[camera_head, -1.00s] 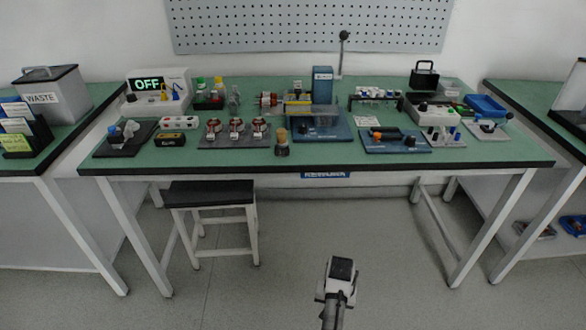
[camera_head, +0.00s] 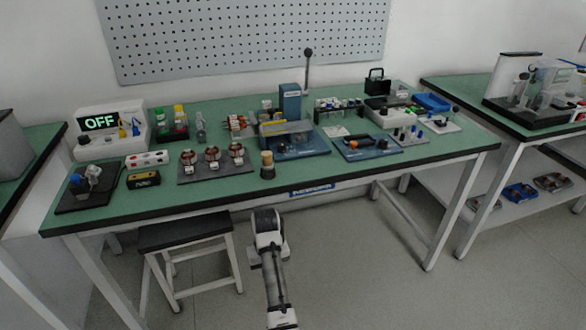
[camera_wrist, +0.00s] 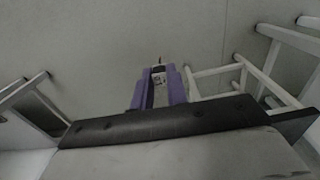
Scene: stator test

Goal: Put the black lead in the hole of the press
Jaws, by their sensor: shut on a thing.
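The press in the head view has a blue column (camera_head: 290,103), a long lever with a dark knob (camera_head: 308,52) and a blue base (camera_head: 312,146). It stands on the green-topped table, right of the middle. Its hole is too small to make out. My gripper shows in the wrist view with its purple fingers (camera_wrist: 160,88) shut on a small pale thing with a thin dark tip (camera_wrist: 159,70). I cannot tell whether this is the black lead. In the head view my arm's end is in front of the table, apart from it; the fingertips are hidden there.
A stool (camera_head: 184,232) stands in front of the table, left of my arm. A tray of copper-wound parts (camera_head: 213,168) and a cork-topped bottle (camera_head: 267,166) sit near the front edge. A blue tray (camera_head: 366,147) lies right of the press.

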